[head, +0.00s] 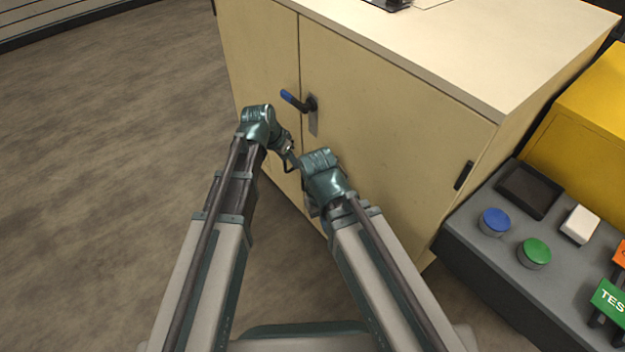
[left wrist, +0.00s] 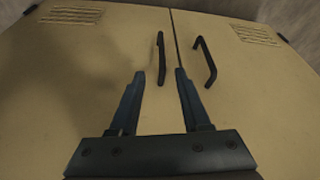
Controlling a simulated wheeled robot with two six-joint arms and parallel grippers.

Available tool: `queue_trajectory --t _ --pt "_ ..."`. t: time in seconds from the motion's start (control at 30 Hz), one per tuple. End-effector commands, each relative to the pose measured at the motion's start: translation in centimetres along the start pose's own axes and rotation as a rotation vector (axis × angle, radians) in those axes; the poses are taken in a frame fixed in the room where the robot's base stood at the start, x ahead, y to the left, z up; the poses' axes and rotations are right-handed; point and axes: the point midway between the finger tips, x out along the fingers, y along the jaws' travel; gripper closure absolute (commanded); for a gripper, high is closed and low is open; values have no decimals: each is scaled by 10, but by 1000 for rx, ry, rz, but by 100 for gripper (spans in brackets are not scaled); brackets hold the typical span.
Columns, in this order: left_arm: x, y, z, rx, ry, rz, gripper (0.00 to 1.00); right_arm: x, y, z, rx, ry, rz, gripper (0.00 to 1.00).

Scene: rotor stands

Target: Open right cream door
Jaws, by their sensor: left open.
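The cream cabinet's right door (head: 400,125) stands flush with the left door (head: 258,60) along a narrow seam.
A grey console (head: 470,235) with a blue button (head: 494,221) and a green button (head: 535,252) stands at the right, close to the cabinet. A yellow box (head: 585,125) is behind it. The floor (head: 100,150) at the left is clear.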

Motion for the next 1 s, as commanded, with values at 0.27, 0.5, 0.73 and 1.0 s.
queue_trajectory --t 0.27,0.5,0.73,1.0 --pt "8 -4 -1 10 13 -1 53 8 -1 0 0 0 0 100" --pt "18 -4 -1 10 12 -1 53 17 -2 -1 -2 0 0 100" --pt "44 -4 0 10 12 -1 53 42 -5 -3 -6 2 -3 100" --pt "85 -4 0 10 12 -1 53 80 -10 -5 -8 4 -6 100"
